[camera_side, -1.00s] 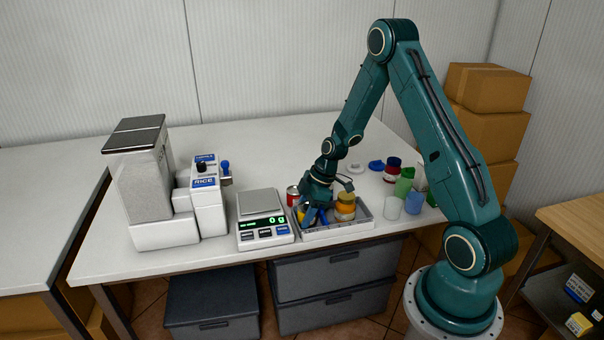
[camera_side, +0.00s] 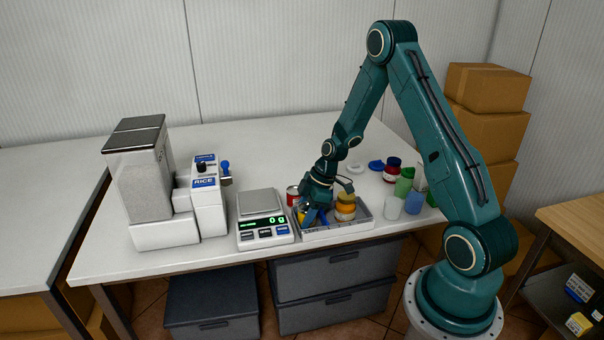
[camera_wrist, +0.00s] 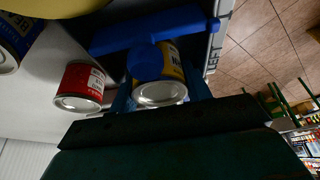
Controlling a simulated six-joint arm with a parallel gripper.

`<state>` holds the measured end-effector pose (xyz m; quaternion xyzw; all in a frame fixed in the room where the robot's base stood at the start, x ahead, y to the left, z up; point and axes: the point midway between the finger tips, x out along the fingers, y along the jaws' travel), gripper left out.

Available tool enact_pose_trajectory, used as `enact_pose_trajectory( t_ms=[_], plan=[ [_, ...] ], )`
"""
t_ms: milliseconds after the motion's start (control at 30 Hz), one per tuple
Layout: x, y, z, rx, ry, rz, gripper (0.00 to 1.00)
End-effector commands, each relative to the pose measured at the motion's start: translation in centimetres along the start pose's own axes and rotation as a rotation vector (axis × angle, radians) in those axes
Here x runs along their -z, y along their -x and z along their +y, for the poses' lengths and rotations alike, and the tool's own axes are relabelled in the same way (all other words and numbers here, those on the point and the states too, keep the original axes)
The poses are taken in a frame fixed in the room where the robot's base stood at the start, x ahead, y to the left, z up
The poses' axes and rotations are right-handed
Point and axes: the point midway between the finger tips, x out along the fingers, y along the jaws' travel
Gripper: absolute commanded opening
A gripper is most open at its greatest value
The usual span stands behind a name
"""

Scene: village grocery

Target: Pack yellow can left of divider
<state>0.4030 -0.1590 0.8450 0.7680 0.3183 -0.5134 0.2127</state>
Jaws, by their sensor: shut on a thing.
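My gripper (camera_side: 311,214) is down at the left end of a grey tray (camera_side: 350,232). In the wrist view its fingers (camera_wrist: 158,94) are shut on a yellow can (camera_wrist: 172,60) with a dark blue label band and a silver end. Only a sliver of the yellow can shows in the side view. A blue divider (camera_wrist: 145,30) lies close beside the can in the wrist view. The tray wall there carries the word LEFT (camera_wrist: 212,62). Whether the can touches the tray floor is hidden.
An amber jar (camera_side: 345,207) stands in the tray right of my gripper. A red can (camera_side: 293,196) stands just behind the tray's left end. A scale (camera_side: 264,222) reading 0 g is to the left. Cups and jars (camera_side: 404,183) crowd the right side.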

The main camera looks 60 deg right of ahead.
Motion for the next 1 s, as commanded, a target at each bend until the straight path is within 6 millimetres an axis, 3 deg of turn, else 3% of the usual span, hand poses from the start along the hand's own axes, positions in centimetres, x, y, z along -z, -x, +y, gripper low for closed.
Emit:
enact_pose_trajectory(
  t_ms=[467,500,600,767,833,1000],
  plan=[
    [-0.17,-0.44,0.03,-0.001,0.0,0.0,0.22],
    [-0.16,-0.41,0.04,-0.001,0.0,0.0,0.56],
    [-0.16,-0.41,0.03,-0.001,0.0,0.0,0.73],
    [-0.16,-0.41,0.02,-0.001,0.0,0.0,0.73],
    [-0.18,-0.43,0.01,0.0,0.0,0.0,0.81],
    [-0.17,-0.4,0.0,0.0,0.0,0.0,0.81]
  ],
)
